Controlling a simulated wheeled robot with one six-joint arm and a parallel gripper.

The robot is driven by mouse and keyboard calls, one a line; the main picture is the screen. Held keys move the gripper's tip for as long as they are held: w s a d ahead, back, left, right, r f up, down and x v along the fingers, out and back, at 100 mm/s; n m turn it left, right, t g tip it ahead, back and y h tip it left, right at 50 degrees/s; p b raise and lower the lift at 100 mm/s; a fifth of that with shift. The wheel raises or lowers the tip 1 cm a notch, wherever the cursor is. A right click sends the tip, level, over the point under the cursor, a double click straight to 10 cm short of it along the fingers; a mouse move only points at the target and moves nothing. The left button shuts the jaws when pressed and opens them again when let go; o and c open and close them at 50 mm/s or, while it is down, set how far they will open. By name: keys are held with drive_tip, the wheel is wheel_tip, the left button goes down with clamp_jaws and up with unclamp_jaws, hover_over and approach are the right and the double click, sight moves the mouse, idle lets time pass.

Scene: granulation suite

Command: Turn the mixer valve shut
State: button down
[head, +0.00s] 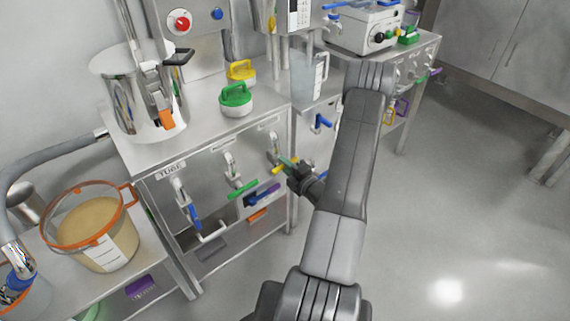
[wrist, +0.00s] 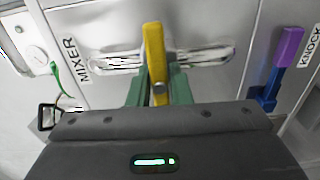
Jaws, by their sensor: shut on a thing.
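The mixer valve's yellow lever (wrist: 154,58) stands upright in the wrist view, beside the label MIXER (wrist: 76,60). A silver pipe (wrist: 205,58) runs sideways behind it, and the lever appears crosswise to that pipe. My gripper (wrist: 159,88) has its green fingers closed on either side of the lever. In the head view my gripper (head: 292,168) reaches the front panel from the right at the yellow lever (head: 282,170), which it partly hides.
A purple-and-blue lever (wrist: 284,62) by the label KNOCK is close on the right in the wrist view. In the head view, a green lever (head: 242,188) and a blue lever (head: 193,216) are left of my gripper. Open floor (head: 450,220) lies to the right.

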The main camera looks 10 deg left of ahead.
drive_tip(key=c, duration=1.3)
unclamp_jaws()
drive_tip(key=v, duration=1.3)
drive_tip(key=shift+s+d+p, duration=0.25)
drive_tip(key=shift+d+p, duration=0.05)
drive_tip(key=x, duration=1.4)
drive_tip(key=shift+b, duration=0.35)
drive_tip(key=shift+d, duration=0.1)
